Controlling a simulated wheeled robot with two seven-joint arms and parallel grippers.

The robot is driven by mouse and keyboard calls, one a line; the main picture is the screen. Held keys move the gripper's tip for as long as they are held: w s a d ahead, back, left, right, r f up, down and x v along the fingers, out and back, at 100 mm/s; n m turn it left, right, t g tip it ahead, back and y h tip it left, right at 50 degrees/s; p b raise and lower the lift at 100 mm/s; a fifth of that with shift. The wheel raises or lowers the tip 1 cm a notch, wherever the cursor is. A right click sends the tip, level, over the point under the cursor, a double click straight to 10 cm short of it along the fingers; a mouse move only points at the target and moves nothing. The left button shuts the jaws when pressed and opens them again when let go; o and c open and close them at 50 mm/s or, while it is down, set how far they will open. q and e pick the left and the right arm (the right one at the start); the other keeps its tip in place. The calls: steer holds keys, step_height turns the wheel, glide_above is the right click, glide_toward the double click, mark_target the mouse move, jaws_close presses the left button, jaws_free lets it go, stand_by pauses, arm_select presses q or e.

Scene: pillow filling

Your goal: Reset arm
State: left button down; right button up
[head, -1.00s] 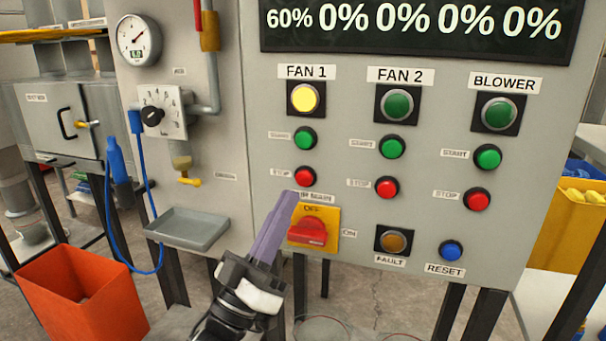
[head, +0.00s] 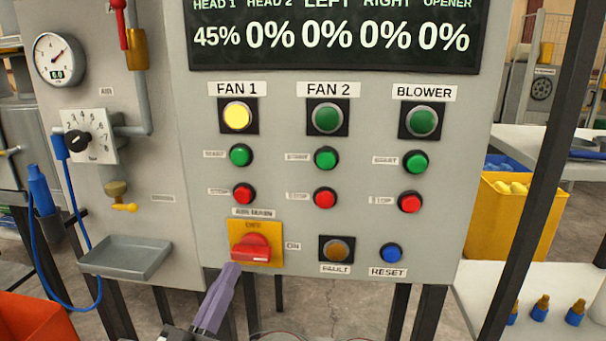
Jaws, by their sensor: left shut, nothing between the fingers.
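My left gripper (head: 230,272) comes in from the bottom of the head view, its purple fingers together and empty. Its tips are just below and left of the red rotary switch (head: 252,248) on its yellow plate; I cannot tell whether they touch the panel. The grey control panel (head: 290,190) carries a lit yellow FAN 1 lamp (head: 237,116), with the green FAN 2 lamp (head: 327,118) and BLOWER lamp (head: 423,122) beside it. The display (head: 335,35) reads 45% and then 0% in the other columns. My right gripper is not in view.
A grey tray (head: 125,257) sticks out at the panel's lower left, by a blue hose (head: 73,200). An orange bin (head: 35,318) stands at lower left. A yellow bin (head: 500,225) and a white table (head: 550,295) with small bottles are at the right.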

arm_select(q)
steer(key=s+f+g+y, duration=0.1)
steer(key=s+f+g, duration=0.2)
steer(key=f, duration=0.7)
steer(key=s+f+g+y, duration=0.1)
steer(key=s+f+g, duration=0.3)
steer(key=f, duration=0.6)
steer(key=s+f+m+g+y, duration=0.1)
steer(key=s+f+m+g, duration=0.2)
steer(key=s+f, duration=1.4)
steer(key=s+g, duration=0.1)
steer(key=g, duration=0.3)
steer(key=shift+d, duration=0.15)
steer(key=shift+w, duration=0.15)
